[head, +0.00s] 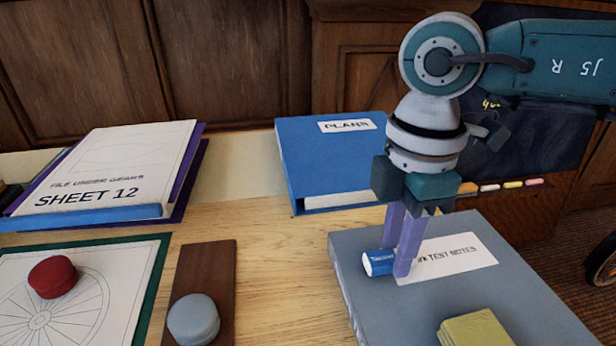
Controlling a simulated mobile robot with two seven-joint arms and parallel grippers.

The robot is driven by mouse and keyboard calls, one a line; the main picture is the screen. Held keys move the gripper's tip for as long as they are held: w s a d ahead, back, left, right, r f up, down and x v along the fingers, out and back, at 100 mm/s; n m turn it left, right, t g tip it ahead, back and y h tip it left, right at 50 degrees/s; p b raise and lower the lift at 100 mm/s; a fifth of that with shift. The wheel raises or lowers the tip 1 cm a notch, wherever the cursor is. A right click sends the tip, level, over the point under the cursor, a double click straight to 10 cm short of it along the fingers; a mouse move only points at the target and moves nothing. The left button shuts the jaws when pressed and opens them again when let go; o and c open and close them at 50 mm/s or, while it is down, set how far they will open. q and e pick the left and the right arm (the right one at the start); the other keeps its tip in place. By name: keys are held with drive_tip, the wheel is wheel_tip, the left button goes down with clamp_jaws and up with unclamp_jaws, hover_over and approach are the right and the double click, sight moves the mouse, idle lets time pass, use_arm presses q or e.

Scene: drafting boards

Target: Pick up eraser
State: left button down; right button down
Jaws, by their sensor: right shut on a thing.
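The eraser (377,263) looks like a small blue block with a pale end face. It is at the left part of the grey binder labelled "TEST NOTES" (357,300). My right gripper (398,256) points down over the binder and is shut on the eraser, with one purple finger on each side. The near finger hides part of the eraser. I cannot tell whether the eraser rests on the binder or is just above it. My left gripper is not in view.
A yellow block (474,331) lies on the binder's near part. A blue "PLANS" box (300,165) stands behind. Left are the "SHEET 12" stack (110,165), a red round weight (53,276) on a drawing and a grey one (194,318) on a dark wooden strip. Chalks (490,187) line the back right.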

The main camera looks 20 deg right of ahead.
wheel_tip(320, 180, up, 20)
drive_tip(key=p, duration=0.3)
drive_tip(key=shift+f, duration=0.2)
drive_tip(key=c, duration=1.1)
unclamp_jaws()
drive_tip(key=shift+c, duration=0.2)
drive_tip(key=c, duration=0.4)
clamp_jaws()
drive_tip(key=shift+f, duration=0.1)
